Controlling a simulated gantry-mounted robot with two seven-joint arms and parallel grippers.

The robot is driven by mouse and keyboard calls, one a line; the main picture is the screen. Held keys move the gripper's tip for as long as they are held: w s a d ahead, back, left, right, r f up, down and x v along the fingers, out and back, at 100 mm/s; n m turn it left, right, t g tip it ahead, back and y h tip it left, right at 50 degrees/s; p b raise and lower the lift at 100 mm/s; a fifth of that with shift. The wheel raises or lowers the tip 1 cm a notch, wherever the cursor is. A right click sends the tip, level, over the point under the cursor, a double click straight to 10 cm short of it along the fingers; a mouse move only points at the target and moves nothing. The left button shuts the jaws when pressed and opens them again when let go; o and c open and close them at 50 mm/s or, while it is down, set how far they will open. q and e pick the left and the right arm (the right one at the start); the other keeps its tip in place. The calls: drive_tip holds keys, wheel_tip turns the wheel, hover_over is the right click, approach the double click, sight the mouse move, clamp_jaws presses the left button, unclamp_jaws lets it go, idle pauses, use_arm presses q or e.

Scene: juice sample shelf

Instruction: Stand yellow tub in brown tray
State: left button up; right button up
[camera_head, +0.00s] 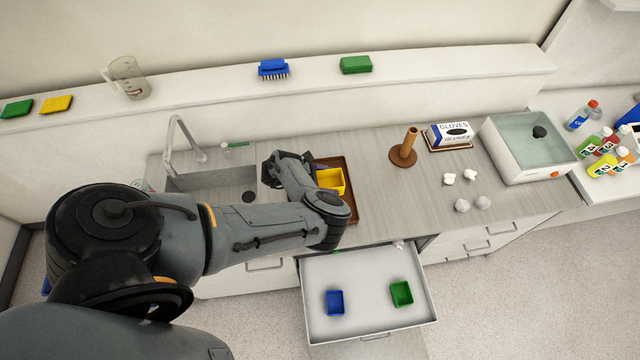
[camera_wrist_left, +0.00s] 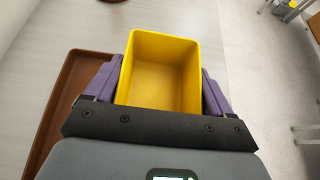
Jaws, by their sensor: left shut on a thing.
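The yellow tub (camera_head: 331,180) is upright with its open top facing up, over the brown tray (camera_head: 351,205) on the counter. In the left wrist view the yellow tub (camera_wrist_left: 160,72) sits between the two purple fingers of my left gripper (camera_wrist_left: 160,92), which is shut on it. The brown tray (camera_wrist_left: 62,100) shows to the left of and behind the tub there. I cannot tell whether the tub's base touches the tray. My right gripper is not in view.
The sink (camera_head: 215,185) lies left of the tray. A brown paper-roll-like post (camera_head: 408,146) and a glove box (camera_head: 449,134) stand to the right.

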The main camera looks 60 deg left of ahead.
sight(320, 176)
use_arm(q)
drive_tip(key=a+f+b, duration=0.2)
drive_tip(key=a, duration=0.1)
drive_tip(key=a+f+b, duration=0.1)
drive_tip(key=a, duration=0.1)
drive_tip(key=shift+f, duration=0.25)
drive_tip(key=shift+a+f+b, duration=0.15)
drive_tip(key=shift+a+b, duration=0.45)
drive_tip(key=shift+a, duration=0.05)
drive_tip(key=shift+f+b, duration=1.85)
drive_tip(key=shift+f, duration=0.1)
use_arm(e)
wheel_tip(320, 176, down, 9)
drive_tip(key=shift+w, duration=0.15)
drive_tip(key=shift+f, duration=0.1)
use_arm(q)
drive_tip(key=shift+f, duration=0.2)
drive_tip(key=o, duration=0.9)
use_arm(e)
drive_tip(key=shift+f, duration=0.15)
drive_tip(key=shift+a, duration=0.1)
